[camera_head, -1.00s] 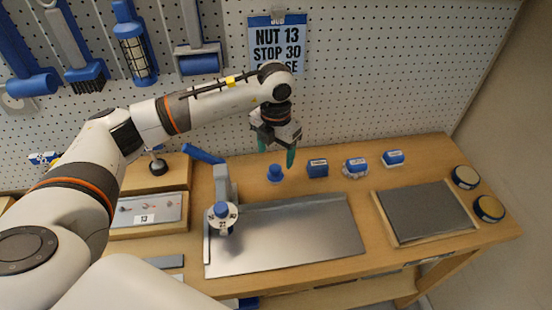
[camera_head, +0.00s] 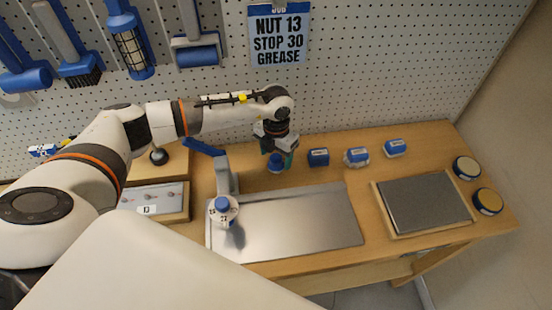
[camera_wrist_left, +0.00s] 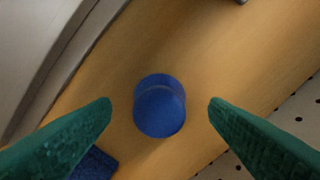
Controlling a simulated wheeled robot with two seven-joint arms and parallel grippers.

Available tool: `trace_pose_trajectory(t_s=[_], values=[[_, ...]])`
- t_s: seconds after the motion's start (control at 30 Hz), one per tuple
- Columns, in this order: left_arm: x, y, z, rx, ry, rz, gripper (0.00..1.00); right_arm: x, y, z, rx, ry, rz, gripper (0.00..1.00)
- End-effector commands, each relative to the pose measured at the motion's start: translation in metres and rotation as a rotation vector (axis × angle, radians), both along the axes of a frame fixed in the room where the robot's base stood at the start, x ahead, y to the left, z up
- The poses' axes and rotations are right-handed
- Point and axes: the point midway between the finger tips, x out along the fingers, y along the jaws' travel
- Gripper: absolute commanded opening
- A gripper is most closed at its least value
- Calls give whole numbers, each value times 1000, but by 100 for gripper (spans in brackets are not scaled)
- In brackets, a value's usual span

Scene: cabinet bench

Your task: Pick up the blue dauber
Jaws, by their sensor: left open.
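The blue dauber (camera_head: 275,163) stands upright on the wooden bench behind the metal plate. It also shows in the left wrist view (camera_wrist_left: 159,106) as a round blue knob, seen from above. My left gripper (camera_head: 278,155) is open above and around the dauber in the head view. In the left wrist view its two green fingers (camera_wrist_left: 160,104) lie on either side of the dauber, with a gap on each side. How far the fingertips are above the bench is hard to tell. My right gripper is not in view.
Several blue-topped blocks, such as the nearest (camera_head: 318,157), stand in a row right of the dauber. A metal plate (camera_head: 290,222) lies in front. A lever stand with a dial (camera_head: 223,210) is at left. The pegboard (camera_head: 370,70) rises close behind.

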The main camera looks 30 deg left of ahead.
Motion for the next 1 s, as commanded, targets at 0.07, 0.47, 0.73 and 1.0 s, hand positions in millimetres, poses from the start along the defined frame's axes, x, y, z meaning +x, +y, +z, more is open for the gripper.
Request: trace_pose_trajectory(t_s=[0.07,0.47,0.73,1.0], values=[[-1,-1,-10,1,3,0,69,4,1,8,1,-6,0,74],[0,0,-25,0,-1,-1,66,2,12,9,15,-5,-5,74],[0,0,-24,0,-1,-1,22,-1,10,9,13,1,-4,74],[0,0,-22,0,-2,-1,22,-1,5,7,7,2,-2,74]])
